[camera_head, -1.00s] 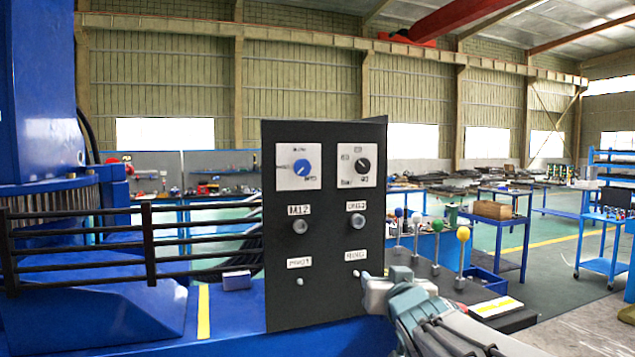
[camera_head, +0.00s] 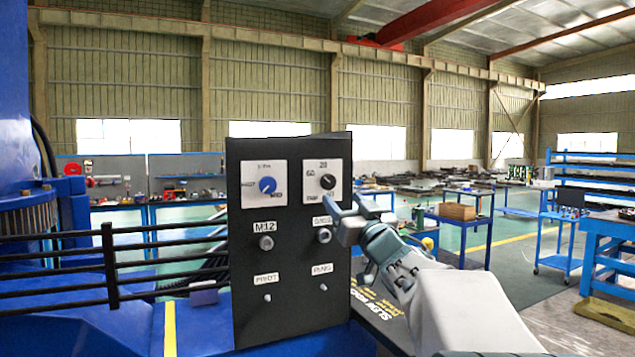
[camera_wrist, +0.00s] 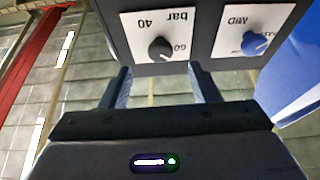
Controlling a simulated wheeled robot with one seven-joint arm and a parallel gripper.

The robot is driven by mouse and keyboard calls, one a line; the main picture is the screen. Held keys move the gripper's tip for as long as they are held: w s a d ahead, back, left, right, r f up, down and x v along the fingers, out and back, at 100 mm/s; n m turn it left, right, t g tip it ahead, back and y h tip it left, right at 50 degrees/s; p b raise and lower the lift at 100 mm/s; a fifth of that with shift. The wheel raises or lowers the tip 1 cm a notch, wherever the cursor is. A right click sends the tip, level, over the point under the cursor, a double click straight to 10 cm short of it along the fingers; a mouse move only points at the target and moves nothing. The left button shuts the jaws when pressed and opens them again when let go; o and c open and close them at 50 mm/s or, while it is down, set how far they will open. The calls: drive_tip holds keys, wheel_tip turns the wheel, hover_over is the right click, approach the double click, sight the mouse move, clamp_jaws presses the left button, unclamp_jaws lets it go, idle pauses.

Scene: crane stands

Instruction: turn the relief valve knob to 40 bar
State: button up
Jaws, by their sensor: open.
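The relief valve knob is a small black knob (camera_head: 327,181) on a white plate (camera_head: 310,189) at the panel's upper right. In the wrist view, the black knob (camera_wrist: 160,48) shows upside down on a plate marked bar, 40 and 60. My gripper (camera_head: 346,211) is just below and right of the knob in the head view. In the wrist view, my gripper (camera_wrist: 163,82) has its fingers spread and empty. The knob lies ahead, roughly midway between the fingers in the picture, apart from them.
A blue knob (camera_head: 267,185) sits on a second plate left of the black one. Below are two round buttons (camera_head: 266,242) and two small toggles on the dark panel (camera_head: 290,215). Black rails (camera_head: 160,235) run left of the panel. Blue tables stand behind at right.

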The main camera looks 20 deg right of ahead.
sight(330, 185)
drive_tip(key=p+x, duration=0.2)
drive_tip(key=x, duration=0.4)
drive_tip(key=shift+w+r, duration=0.1)
drive_tip(key=shift+w, duration=0.2)
drive_tip(key=c, duration=1)
